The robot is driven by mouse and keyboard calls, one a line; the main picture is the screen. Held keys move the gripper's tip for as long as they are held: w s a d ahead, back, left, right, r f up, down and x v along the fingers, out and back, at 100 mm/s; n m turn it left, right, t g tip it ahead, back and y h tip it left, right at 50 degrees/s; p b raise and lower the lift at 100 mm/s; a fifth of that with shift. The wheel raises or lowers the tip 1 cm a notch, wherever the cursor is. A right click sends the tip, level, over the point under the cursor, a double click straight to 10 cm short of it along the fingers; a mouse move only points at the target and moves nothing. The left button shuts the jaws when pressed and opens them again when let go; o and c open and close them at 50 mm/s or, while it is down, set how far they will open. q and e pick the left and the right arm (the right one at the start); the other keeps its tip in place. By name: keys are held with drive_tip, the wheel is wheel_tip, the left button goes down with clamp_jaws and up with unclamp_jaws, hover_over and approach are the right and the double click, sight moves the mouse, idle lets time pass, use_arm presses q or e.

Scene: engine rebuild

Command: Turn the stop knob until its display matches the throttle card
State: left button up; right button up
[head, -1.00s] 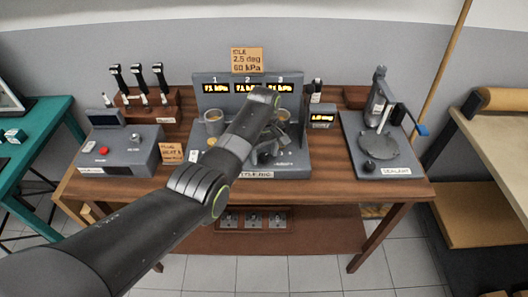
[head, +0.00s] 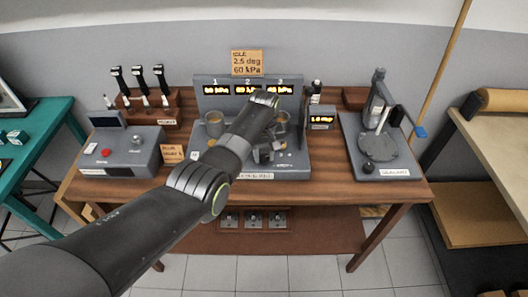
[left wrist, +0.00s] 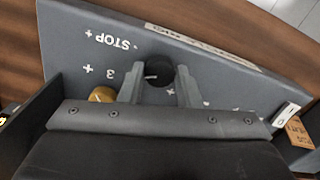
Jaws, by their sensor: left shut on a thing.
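My left gripper (left wrist: 158,82) is shut on a small dark round knob (left wrist: 159,71) on the grey throttle rig, below the printed STOP label in the left wrist view. In the head view my left gripper (head: 264,148) hides the knob. The throttle card (head: 247,63) stands above the rig and reads IDLE, 2.5 deg, 60 kPa. A small display (head: 321,119) at the rig's right side shows a small degree reading that looks like 1.8 deg, though it is blurred. My right gripper is not in view.
The rig's back panel (head: 202,104) carries three lit displays, numbered 1 to 3, with blurred kPa readings. A grey box with a red button (head: 105,152) stands left, a sealant stand (head: 378,147) right. The wooden table's front edge is clear.

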sight(264, 157)
use_arm(q)
drive_tip(key=m+p, duration=0.1)
drive_tip(key=m, duration=0.4)
drive_tip(key=shift+r+m, duration=0.15)
drive_tip(key=shift+m, duration=0.15)
drive_tip(key=m+p, duration=0.1)
drive_tip(key=m, duration=0.5)
drive_tip(key=shift+w, duration=0.1)
idle(0.3)
drive_tip(key=o, duration=1)
drive_tip(key=shift+c, duration=0.2)
drive_tip(key=shift+r+p, duration=0.35)
drive_tip(key=shift+p, duration=0.05)
wheel_tip(264, 157, up, 5)
drive_tip(key=shift+f+p, duration=0.1)
drive_tip(key=shift+p, duration=0.2)
wheel_tip(264, 157, up, 12)
drive_tip(key=b, duration=0.2)
drive_tip(key=shift+f+b, duration=0.15)
drive_tip(key=shift+b, duration=0.25)
